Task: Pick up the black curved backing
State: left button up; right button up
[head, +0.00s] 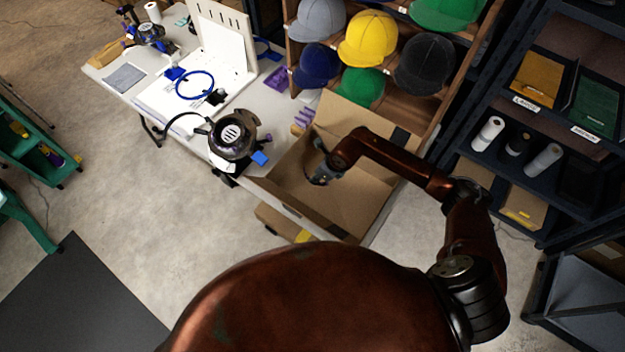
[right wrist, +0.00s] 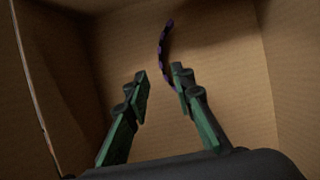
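In the right wrist view, a thin dark curved strip with purple marks (right wrist: 163,48), which looks like the black curved backing, lies in the cardboard box (right wrist: 225,85). Its near end runs down to the inner side of the right-hand finger; I cannot tell whether they touch. My right gripper (right wrist: 160,80) is open, with its green and black fingers apart and nothing clamped between them. In the head view my right gripper (head: 320,174) is inside the open box (head: 375,203), and I cannot make out the strip there. My left gripper is not in view.
The box walls stand close around my right gripper. On the white table (head: 275,108) left of the box are a dark round machine (head: 232,137), a blue hoop (head: 195,85) and purple pieces (head: 304,117). A cap shelf (head: 410,88) stands behind; dark shelving (head: 545,130) is at right.

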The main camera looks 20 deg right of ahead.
jog(key=x, duration=0.5)
jog(key=shift+w+f, duration=0.1)
jog(key=shift+f, duration=0.15)
grip_shut()
